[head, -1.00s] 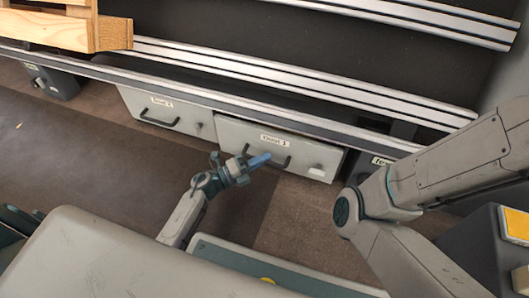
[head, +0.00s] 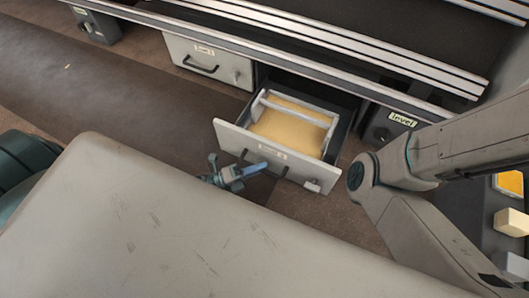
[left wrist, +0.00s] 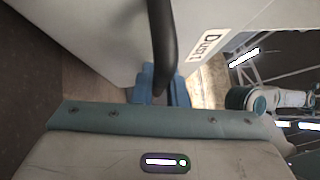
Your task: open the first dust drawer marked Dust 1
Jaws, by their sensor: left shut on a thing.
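The Dust 1 drawer (head: 304,168) is pulled well out from under the conveyor in the head view, toward me. Tan dust (head: 290,126) shows inside it, with a grey bar frame across the top. Its label (left wrist: 208,45) reads Dust 1 in the left wrist view. My left gripper (head: 250,171) is at the front of the drawer, shut on its dark bar handle (left wrist: 162,40). The blue fingers (left wrist: 160,82) are around the handle in the left wrist view. My right arm crosses the right side of the head view, but its gripper is out of view.
A second drawer (head: 207,63) to the left is closed. A dark unit labelled level (head: 396,120) stands right of the open drawer. The conveyor rail (head: 300,62) runs above. A grey box with yellow and cream buttons (head: 512,222) is at the far right. Brown floor lies left.

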